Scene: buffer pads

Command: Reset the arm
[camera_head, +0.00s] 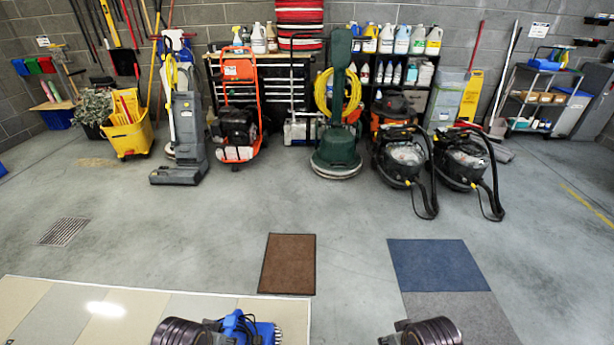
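Dark, ringed parts of my two arms show at the bottom edge, my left arm left of centre and my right arm right of centre. The fingers of both grippers are not visible, so whether they are open or shut does not show. A blue object (263,331) with a row of pale teeth or bristles along its right side is beside my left arm part. It is cut off by the frame, and I cannot tell whether anything touches it.
A beige panelled surface (150,301) fills the bottom left. A brown mat (288,264), a blue mat (434,265) and a grey mat (462,316) lie on the concrete floor. Cleaning machines, including a green floor buffer (337,150), line the back wall. The middle floor is clear.

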